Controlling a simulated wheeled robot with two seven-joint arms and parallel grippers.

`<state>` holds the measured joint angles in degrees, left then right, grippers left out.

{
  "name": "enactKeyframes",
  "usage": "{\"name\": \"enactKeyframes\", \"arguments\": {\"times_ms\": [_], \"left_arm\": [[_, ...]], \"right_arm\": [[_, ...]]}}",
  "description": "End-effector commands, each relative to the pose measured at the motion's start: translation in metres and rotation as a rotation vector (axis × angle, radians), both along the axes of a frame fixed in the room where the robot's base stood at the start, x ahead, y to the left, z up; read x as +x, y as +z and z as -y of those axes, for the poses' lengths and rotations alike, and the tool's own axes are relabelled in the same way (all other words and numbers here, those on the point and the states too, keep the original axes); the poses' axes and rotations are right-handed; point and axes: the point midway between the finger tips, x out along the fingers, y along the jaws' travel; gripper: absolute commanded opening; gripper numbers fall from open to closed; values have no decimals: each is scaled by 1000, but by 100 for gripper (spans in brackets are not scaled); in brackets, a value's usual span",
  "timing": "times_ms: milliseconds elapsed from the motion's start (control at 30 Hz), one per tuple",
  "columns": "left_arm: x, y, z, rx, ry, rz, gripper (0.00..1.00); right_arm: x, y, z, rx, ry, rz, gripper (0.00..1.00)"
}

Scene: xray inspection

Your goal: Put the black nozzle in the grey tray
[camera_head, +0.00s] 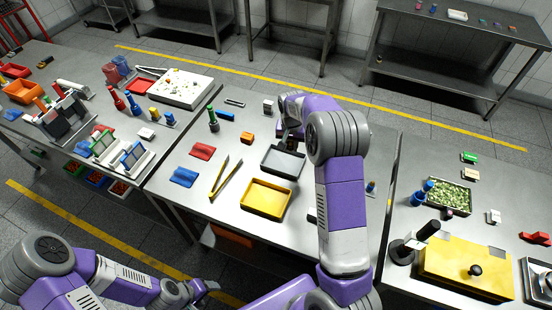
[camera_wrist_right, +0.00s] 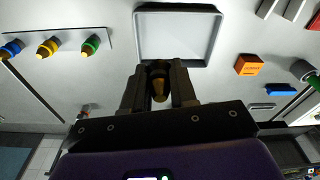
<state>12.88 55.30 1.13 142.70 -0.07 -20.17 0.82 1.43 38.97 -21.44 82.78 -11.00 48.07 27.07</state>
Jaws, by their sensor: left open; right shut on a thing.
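The black nozzle (camera_wrist_right: 159,87), dark with a brass-coloured tip, is between the fingers of my right gripper (camera_wrist_right: 159,84) in the right wrist view. The grey tray (camera_wrist_right: 144,48) lies just beyond the fingers there and looks empty. In the head view the grey tray (camera_head: 270,168) is on the middle table, and my right gripper (camera_head: 291,140) is just past its far edge, partly hidden by my arm. The nozzle cannot be made out in the head view. My left gripper (camera_head: 206,287) is open and empty at the lower left, short of the table.
A yellow tray (camera_head: 265,210) sits in front of the grey tray. Yellow-black tongs (camera_head: 226,180), red and blue packets and an orange block (camera_head: 247,137) lie to the left. In the right wrist view a strip (camera_wrist_right: 72,44) bears blue, yellow and green nozzles.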

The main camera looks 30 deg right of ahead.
Motion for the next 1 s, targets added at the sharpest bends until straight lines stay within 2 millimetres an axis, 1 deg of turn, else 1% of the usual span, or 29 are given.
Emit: {"name": "enactKeyframes", "arguments": {"times_ms": [33,100,200,267,333,500,600,767,1000], "left_arm": [[0,-15,0,0,0,-1,66],[0,-23,0,0,0,-1,66],[0,-30,0,0,0,0,66],[0,-32,0,0,0,0,66],[0,-33,0,0,0,0,66],[0,-33,0,0,0,1,66],[0,-34,0,0,0,0,66],[0,-34,0,0,0,1,66],[0,-36,0,0,0,1,66]], "right_arm": [[0,-14,0,-1,0,1,0],[0,-22,0,-1,0,1,0],[0,-30,0,-1,0,1,0],[0,-34,0,0,0,0,0],[-1,-42,0,0,0,-3,0],[-1,-74,0,0,0,-4,0],[-1,-87,0,0,0,-2,0],[0,-99,0,1,1,-1,0],[-1,-130,0,1,0,-1,0]]}}
